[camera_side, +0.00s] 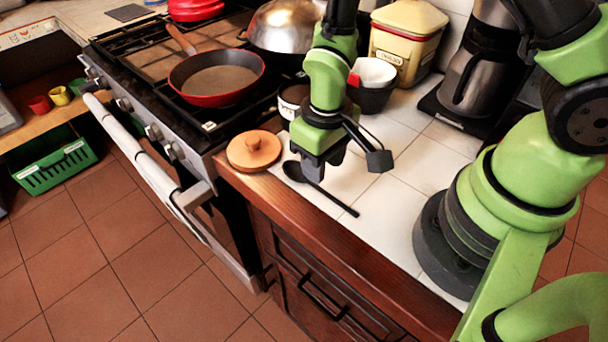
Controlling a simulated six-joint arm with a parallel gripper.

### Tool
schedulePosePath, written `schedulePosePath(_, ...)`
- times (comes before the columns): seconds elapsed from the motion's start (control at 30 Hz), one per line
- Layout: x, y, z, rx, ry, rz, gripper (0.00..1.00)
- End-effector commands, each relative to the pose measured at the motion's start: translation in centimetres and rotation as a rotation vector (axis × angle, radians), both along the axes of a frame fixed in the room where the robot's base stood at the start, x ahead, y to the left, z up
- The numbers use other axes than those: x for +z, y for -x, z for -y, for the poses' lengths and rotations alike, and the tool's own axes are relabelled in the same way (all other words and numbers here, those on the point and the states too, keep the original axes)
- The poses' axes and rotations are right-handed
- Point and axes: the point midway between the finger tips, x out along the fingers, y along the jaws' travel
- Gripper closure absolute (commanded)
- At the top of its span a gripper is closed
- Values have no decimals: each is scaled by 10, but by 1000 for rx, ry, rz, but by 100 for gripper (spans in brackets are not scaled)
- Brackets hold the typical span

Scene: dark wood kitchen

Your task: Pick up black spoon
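A black spoon (335,199) lies on the white tiled counter, close to its wooden front edge. Its bowl is at the left and its handle runs down to the right. My gripper (320,168) points down over the spoon, and its dark fingers overlap the part near the bowl in this view. I cannot tell whether the fingers touch the spoon or hover above it. The spoon appears to lie flat on the tiles. The gap between the fingers is not clear at this size.
A round wooden lid (254,151) lies left of the spoon, beside the stove. A red pan (216,79) is on the stove. A coffee maker (474,75) and yellow canister (405,42) stand behind. Tiles right of the spoon are clear.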

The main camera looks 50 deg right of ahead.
Motion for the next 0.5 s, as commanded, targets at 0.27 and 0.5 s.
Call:
schedulePosePath(0.27, -34, 5, 1, -1, 2, -6, 61)
schedulePosePath(0.5, -52, 3, 1, -2, 0, -1, 61)
